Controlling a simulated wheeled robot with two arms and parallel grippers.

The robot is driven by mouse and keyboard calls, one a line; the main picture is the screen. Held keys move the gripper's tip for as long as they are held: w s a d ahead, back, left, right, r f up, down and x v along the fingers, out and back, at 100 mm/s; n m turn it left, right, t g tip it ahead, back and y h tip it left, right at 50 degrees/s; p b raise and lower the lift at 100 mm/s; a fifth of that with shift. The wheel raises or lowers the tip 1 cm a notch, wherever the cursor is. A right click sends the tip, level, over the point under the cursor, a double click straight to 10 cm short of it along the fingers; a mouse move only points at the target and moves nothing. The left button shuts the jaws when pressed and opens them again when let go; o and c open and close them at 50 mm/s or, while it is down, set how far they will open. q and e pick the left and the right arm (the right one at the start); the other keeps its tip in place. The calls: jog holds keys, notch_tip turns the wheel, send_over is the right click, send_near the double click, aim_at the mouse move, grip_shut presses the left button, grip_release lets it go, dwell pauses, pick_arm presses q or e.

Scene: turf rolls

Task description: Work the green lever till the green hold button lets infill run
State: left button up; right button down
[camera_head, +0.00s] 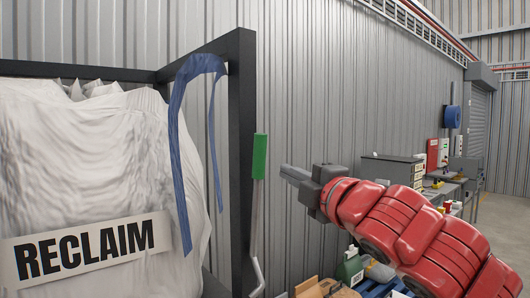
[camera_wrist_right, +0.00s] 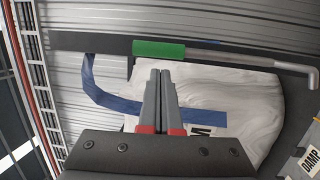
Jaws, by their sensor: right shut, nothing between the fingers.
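The green lever has a green grip (camera_head: 260,157) on a thin metal rod with a bent lower end, beside a dark frame post. In the right wrist view its green grip (camera_wrist_right: 158,49) lies across the picture, just beyond my fingertips. My right gripper (camera_head: 284,171) is shut and empty, pointing left at the lower part of the grip with a small visible gap. Its closed fingers show in the right wrist view (camera_wrist_right: 160,74). I cannot make out the green hold button. My left gripper is not in view.
A white bulk bag (camera_head: 90,160) with a RECLAIM sign (camera_head: 85,252) hangs in the dark frame (camera_head: 240,100) by a blue strap (camera_head: 178,150). A workbench with boxes (camera_head: 393,169) stands at the right along the corrugated wall. Cartons and crates sit low near my right arm.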

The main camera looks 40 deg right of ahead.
aim_at(258, 157)
jog(key=w+p, duration=0.1)
jog(key=w, duration=0.1)
jog(key=w+p, duration=0.2)
jog(key=w, duration=0.1)
jog(key=w+d+r+p, duration=0.1)
jog(key=w, duration=0.1)
jog(key=shift+w, duration=0.2)
jog(key=shift+w+d+p, duration=0.1)
jog(key=shift+w+p, duration=0.35)
jog(key=shift+w, duration=0.1)
jog(key=shift+r, duration=0.1)
jog(key=w+p, duration=0.1)
jog(key=p, duration=0.1)
jog(key=w+r+g+p, duration=0.1)
jog(key=w+p, duration=0.1)
jog(key=shift+s, duration=0.15)
jog(key=shift+f+g, duration=0.15)
jog(key=shift+g, duration=0.15)
jog(key=shift+a, duration=0.2)
jog(key=shift+f, duration=0.1)
